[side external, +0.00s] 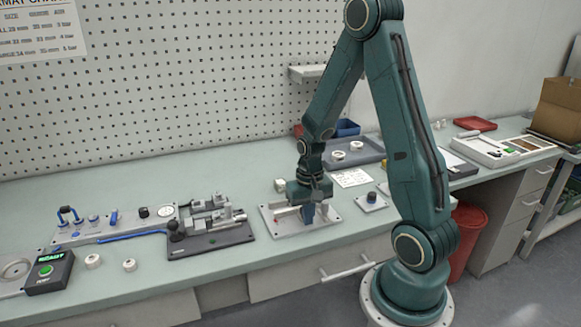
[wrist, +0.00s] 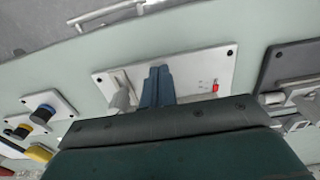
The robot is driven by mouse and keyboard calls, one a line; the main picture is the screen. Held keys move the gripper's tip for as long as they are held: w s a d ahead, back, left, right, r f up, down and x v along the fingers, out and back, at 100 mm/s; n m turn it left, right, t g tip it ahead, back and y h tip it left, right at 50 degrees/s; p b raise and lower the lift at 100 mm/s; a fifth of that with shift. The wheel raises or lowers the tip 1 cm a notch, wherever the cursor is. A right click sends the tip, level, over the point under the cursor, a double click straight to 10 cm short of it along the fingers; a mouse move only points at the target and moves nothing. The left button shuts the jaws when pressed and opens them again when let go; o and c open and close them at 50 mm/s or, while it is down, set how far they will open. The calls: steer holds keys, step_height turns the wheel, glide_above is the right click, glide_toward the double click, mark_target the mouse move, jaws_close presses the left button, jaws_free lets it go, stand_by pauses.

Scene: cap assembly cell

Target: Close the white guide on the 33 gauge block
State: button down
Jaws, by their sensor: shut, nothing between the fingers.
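A light grey plate with dark corner screws (side external: 270,224) lies on the bench below my gripper; it also shows in the wrist view (wrist: 195,65). A pale bar-like part, seemingly the white guide (wrist: 122,96), stands on it beside my fingers, partly hidden by the gripper body. In the side view it shows as a pale bar left of my gripper. My gripper (side external: 307,219) points down over the plate, its blue fingers (wrist: 157,72) together and empty. I cannot tell whether the fingers touch the guide. No 33 marking is readable; a small red mark (wrist: 215,87) sits on the plate.
A dark fixture with metal clamps (side external: 210,240) stands close on the left. A small plate with a blue-and-black knob (side external: 371,200) lies to the right, with a grey tray (side external: 352,158) behind. The bench front edge is near the plate.

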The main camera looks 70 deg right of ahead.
steer(key=shift+w+d, duration=0.35)
stand_by(0.7)
steer(key=shift+s+a, duration=0.1)
steer(key=shift+s+a, duration=0.6)
steer(key=shift+a, duration=0.05)
stand_by(0.3)
steer(key=shift+r, duration=0.15)
step_height(320, 180, up, 7)
stand_by(0.9)
